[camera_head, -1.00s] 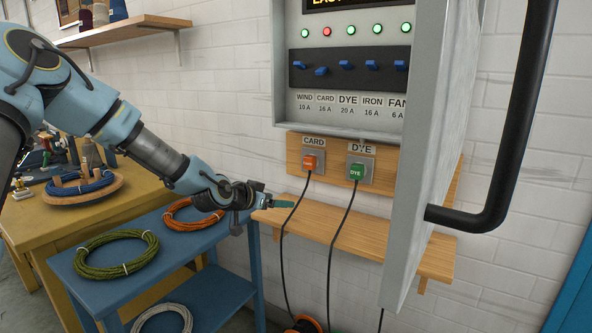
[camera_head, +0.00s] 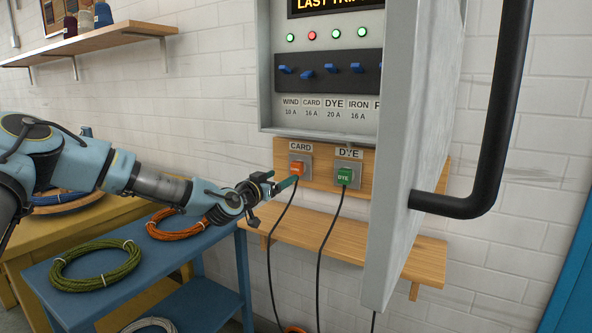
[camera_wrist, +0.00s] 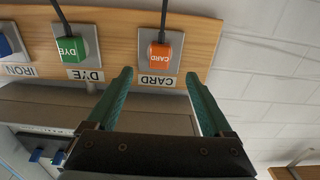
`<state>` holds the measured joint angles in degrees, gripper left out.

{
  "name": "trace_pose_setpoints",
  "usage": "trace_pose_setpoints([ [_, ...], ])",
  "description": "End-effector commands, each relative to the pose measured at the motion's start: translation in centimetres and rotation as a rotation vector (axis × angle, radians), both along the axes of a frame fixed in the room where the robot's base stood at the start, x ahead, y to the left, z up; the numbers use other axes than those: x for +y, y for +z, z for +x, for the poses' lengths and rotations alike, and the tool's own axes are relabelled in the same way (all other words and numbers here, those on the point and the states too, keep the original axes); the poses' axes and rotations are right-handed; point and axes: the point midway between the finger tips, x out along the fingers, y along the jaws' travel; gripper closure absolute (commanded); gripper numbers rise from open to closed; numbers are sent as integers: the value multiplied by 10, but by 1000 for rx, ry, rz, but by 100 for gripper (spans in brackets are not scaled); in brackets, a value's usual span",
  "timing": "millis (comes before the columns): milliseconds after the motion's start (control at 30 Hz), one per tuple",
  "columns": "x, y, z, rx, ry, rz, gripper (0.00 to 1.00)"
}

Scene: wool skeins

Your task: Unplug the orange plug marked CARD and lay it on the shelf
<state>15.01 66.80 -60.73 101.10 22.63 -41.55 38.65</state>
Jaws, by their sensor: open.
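The orange plug (camera_head: 296,169) marked CARD sits in its socket on the wooden board under the breaker panel. In the wrist view the orange plug (camera_wrist: 161,57) lies ahead of and between my two fingers, and its cord runs off the picture's top edge. My gripper (camera_head: 292,184) is open and empty, just to the left of and below the plug in the head view. In the wrist view my gripper (camera_wrist: 163,80) has its green fingers spread wide, apart from the plug. The wooden shelf (camera_head: 340,244) below the sockets is bare.
The green DYE plug (camera_head: 344,176) sits in the socket to the right, and also shows in the wrist view (camera_wrist: 70,49). The open grey panel door (camera_head: 420,130) with its black handle (camera_head: 490,130) stands to the right. A blue cart (camera_head: 190,262) holds wire coils at left.

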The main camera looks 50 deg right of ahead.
Motion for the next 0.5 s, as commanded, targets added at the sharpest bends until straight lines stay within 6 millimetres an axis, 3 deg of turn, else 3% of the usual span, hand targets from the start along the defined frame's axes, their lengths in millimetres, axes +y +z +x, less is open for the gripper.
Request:
trace_pose_setpoints([
  [500,-64,-3,16,-1,-1,0,15],
])
